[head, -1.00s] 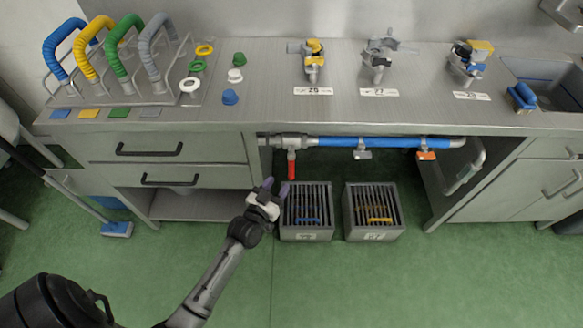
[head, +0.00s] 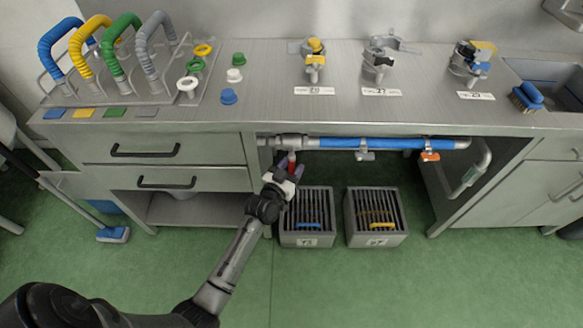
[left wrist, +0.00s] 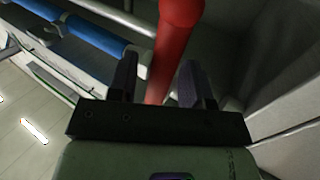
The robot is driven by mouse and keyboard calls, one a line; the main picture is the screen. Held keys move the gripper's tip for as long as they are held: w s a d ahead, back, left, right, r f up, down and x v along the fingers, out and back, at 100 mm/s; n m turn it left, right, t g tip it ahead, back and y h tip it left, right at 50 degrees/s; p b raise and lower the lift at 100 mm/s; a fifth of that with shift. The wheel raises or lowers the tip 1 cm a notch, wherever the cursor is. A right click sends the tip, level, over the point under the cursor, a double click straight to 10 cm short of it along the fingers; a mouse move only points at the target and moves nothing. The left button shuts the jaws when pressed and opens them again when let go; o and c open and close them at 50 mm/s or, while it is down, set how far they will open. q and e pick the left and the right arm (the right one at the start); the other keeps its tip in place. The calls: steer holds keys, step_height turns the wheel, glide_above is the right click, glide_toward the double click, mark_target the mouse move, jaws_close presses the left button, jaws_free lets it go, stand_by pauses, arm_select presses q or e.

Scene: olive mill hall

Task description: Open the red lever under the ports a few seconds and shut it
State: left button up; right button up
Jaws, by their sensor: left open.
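The red lever (head: 291,158) hangs down from the grey valve at the left end of the pipe under the counter. In the left wrist view the red lever (left wrist: 173,50) runs between the two fingers. My left gripper (head: 280,168) is open around the lever's lower part, which it partly hides in the head view; in the left wrist view my left gripper (left wrist: 157,85) shows a gap beside the lever. The ports (head: 315,62) are clamp fittings on the counter top, with numbered labels in front. My right gripper is not in view.
A blue-sleeved pipe (head: 340,143) with a grey tap (head: 364,155) and an orange tap (head: 430,156) runs right of the lever. Two grated drain boxes (head: 307,240) (head: 376,240) stand on the floor below. Drawers (head: 160,148) are at the left.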

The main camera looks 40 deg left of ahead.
arm_select(q)
jaws_close()
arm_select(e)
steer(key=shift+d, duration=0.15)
